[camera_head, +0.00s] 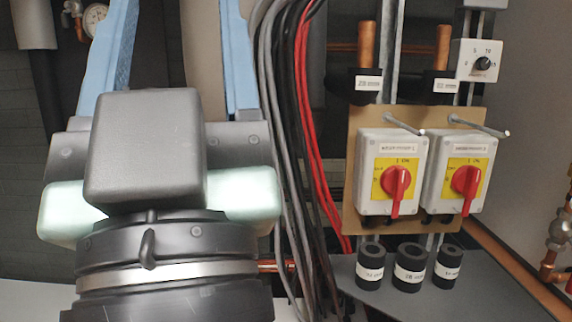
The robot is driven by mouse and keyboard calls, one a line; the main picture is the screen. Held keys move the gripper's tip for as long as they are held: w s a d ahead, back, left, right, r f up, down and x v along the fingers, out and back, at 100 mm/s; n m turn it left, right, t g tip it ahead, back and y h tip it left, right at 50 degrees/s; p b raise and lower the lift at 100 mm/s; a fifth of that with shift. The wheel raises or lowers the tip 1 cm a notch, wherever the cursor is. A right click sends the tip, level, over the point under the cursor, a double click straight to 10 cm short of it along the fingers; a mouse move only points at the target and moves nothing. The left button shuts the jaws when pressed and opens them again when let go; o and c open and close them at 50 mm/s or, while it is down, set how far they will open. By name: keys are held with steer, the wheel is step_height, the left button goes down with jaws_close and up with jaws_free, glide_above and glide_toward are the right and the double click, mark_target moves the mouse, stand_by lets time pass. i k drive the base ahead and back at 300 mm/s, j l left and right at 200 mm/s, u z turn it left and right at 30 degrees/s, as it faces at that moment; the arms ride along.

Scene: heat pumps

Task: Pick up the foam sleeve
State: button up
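Three short black foam sleeves with white labels stand upright in a row on a grey shelf (470,300): a left one (371,253), a middle one (408,277) and a right one (446,256). The label print is too small to read surely. My gripper (172,40) is at the left, well left of and apart from the sleeves. Its two blue fingers are spread wide, with nothing seen held between them. The fingertips are cut off by the top edge.
Two grey switch boxes with red knobs (392,185) (466,182) sit on a tan board behind the sleeves. Two metal rods (405,125) (480,124) stick out above them. Black and red cables (305,130) hang between my gripper and the board. A copper pipe (515,262) runs at right.

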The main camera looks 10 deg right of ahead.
mark_target(411, 260)
steer(key=i+j+z, duration=0.1)
steer(key=i+j, duration=0.15)
steer(key=j, duration=0.15)
steer(key=i+j+z, duration=0.15)
steer(key=j, duration=0.2)
steer(key=i+l+z, duration=0.1)
steer(key=z, duration=0.35)
steer(key=i+z, duration=0.25)
steer(key=z, duration=0.25)
steer(key=i+j+z, duration=0.1)
steer(key=z, duration=0.35)
steer(key=i, duration=0.05)
